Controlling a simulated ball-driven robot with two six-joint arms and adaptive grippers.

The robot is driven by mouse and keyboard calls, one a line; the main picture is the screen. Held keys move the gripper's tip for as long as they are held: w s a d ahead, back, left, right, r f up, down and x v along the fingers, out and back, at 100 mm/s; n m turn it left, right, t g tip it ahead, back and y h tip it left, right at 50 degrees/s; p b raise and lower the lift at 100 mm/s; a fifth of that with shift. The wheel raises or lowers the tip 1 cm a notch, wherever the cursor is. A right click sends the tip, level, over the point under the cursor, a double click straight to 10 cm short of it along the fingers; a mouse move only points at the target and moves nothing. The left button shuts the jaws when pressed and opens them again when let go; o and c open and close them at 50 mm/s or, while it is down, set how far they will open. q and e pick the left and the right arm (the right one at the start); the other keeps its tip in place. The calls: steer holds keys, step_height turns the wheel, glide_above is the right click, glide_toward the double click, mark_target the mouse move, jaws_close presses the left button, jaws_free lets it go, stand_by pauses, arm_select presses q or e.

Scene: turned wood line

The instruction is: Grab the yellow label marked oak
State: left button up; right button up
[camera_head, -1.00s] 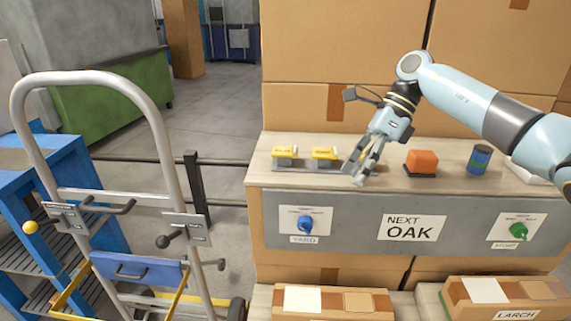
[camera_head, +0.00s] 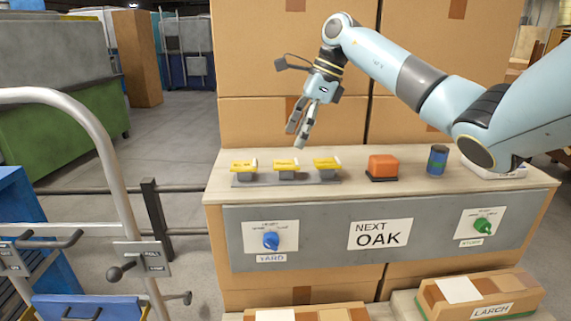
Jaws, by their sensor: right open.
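Several yellow labels stand in a row on a grey holder (camera_head: 240,182) on the wooden shelf top: a left one (camera_head: 243,166), a middle one (camera_head: 286,166) and a right one (camera_head: 327,164). Their lettering is too small to read, so I cannot tell which is marked oak. My right gripper (camera_head: 297,136) is open and empty, pointing down above the shelf. In the picture it is above the gap between the middle and right labels, apart from them. My left gripper is not in view.
The front panel has a "NEXT OAK" sign (camera_head: 380,234), a blue knob (camera_head: 271,240) and a green knob (camera_head: 483,226). Stacked cartons (camera_head: 300,50) rise behind. A trolley (camera_head: 125,190) stands left.

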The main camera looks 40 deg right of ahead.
mark_target(286, 163)
steer(key=p+x, duration=0.1)
steer(key=x, duration=0.4)
steer(key=shift+s+f+p, duration=0.1)
steer(key=shift+p, duration=0.2)
steer(key=shift+f, duration=0.4)
steer(key=shift+c, duration=0.4)
steer(key=c, duration=0.8)
